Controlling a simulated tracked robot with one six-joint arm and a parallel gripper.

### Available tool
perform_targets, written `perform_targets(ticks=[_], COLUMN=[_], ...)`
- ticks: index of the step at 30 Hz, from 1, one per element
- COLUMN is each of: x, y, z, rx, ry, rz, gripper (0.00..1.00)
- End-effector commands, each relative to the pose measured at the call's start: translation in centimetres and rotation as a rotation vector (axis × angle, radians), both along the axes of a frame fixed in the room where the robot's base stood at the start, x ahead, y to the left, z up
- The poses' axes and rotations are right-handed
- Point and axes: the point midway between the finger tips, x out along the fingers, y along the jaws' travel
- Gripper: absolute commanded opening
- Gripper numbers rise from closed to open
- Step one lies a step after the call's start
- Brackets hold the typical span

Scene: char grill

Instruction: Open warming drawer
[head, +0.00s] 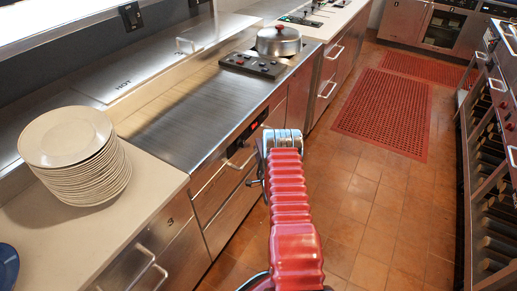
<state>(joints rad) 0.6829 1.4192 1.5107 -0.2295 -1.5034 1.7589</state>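Steel drawer fronts stand under the steel counter, left of my arm. The upper front (208,199) carries a bar handle and a dark control panel (247,134) with a red display. A lower drawer front (222,228) with its own bar handle is beneath it. Both fronts look flush with the cabinet; I cannot tell which is labelled as the warming drawer. My red arm reaches forward, and my gripper (257,180) shows only as a small dark part beside the drawer fronts, near the right end of the handles. The wrist hides its fingers, and contact with a handle cannot be seen.
A stack of plates (93,188) stands on the pale counter at left. A lidded pot (278,41) sits on the steel top beyond a control box (254,65). Red mats (384,112) lie on the tiled floor. Open racks (489,170) line the right side; the aisle between is clear.

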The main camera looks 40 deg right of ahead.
Motion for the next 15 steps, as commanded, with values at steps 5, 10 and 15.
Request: perform_targets(ticks=[5,10,15], x=[0.03,0.01,-0.01], y=[0.0,0.0,0.01], z=[-0.03,-0.03,-0.02], rx=[0.0,0.0,0.0], ry=[0.001,0.0,0.0], rz=[0.0,0.0,0.0], gripper=[0.32,0.24,0.12])
